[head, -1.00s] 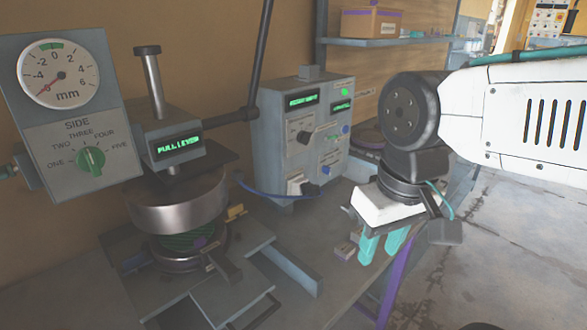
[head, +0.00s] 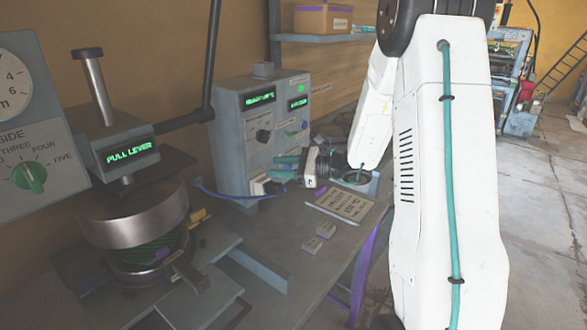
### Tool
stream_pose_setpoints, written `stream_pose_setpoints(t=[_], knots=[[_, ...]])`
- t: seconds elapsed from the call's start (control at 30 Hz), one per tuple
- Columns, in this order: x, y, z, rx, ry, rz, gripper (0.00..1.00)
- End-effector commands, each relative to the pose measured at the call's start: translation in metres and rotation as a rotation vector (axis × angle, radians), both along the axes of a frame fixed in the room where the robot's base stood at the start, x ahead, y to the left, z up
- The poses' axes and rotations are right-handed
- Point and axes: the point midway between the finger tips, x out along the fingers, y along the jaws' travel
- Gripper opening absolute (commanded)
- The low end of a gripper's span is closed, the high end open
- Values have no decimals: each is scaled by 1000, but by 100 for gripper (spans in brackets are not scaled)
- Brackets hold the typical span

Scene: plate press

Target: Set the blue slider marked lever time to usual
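The grey control box (head: 232,130) stands on the bench in the middle of the head view, its panel facing right and toward me. The blue slider is not distinguishable now; my gripper covers the lower right part of the panel. My gripper (head: 283,167) is in front of that lower part, its teal fingers pointing left at the panel. The fingers look apart, with nothing seen between them. I cannot tell whether they touch the panel.
The press (head: 135,215) with its "PULL LEVER" display (head: 130,150) stands at left. A black knob (head: 263,136) and a white switch (head: 262,185) are near my gripper. Small grey blocks (head: 318,238) and a printed card (head: 346,204) lie on the bench.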

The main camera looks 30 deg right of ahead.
Motion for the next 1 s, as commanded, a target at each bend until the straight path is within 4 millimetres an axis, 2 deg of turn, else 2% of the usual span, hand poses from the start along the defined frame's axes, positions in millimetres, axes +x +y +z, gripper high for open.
stream_pose_setpoints(t=[0.03, 0.13, 0.2, 0.33, 0.47, 0.8, 1.0], knots=[[10, -28, -20, 65, 22, -92, 35], [23, -75, -47, 171, 41, -252, 35], [28, -100, -63, 223, 48, -336, 35], [31, -128, -81, 280, 56, -431, 35], [38, -134, -86, 295, 55, -457, 35], [87, -115, -86, 294, 56, -455, 35], [103, -109, -85, 294, 55, -455, 35]])
